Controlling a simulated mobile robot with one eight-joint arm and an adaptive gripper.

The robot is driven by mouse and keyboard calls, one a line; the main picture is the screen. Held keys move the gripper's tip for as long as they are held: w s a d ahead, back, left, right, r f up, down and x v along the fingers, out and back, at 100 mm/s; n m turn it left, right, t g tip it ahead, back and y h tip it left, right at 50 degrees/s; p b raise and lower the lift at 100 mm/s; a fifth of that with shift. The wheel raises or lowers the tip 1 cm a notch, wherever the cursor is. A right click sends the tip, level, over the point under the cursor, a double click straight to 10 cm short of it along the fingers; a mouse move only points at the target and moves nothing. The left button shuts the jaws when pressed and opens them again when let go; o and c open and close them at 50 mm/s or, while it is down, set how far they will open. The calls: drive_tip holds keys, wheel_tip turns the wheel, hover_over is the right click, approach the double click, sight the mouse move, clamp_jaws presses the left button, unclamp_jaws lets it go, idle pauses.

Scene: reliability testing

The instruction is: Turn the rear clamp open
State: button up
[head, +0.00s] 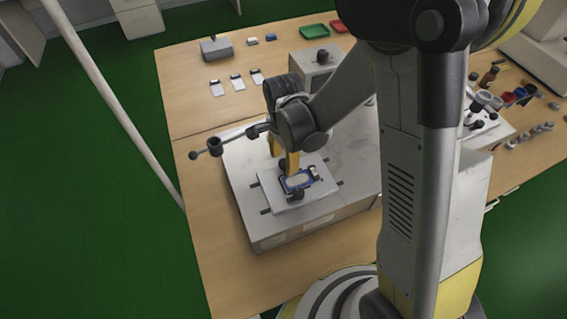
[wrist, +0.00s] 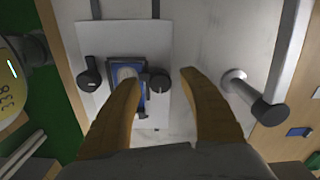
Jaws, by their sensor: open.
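A blue-framed device (head: 298,180) lies on a pale plate (head: 270,186) on the grey box-like station. In the wrist view the device (wrist: 141,104) sits between two dark clamp knobs. The front clamp (wrist: 90,72) is at left; it also shows in the head view (head: 296,195). The rear clamp (wrist: 159,83) is at right, and my yellow finger seems to cover it in the head view. My gripper (wrist: 160,80) is open and points down. Its fingers appear on either side of the rear clamp, the left one overlapping the device. Contact cannot be told.
A metal post with a black end (wrist: 255,97) stands right of my fingers in the wrist view. A rod with dark balls (head: 215,147) sticks out left of the station in the head view. Small cards, trays and bottles lie farther back on the wooden table (head: 190,104).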

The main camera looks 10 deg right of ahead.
drive_tip(key=shift+f, duration=0.5)
drive_tip(key=shift+c, duration=0.6)
clamp_jaws()
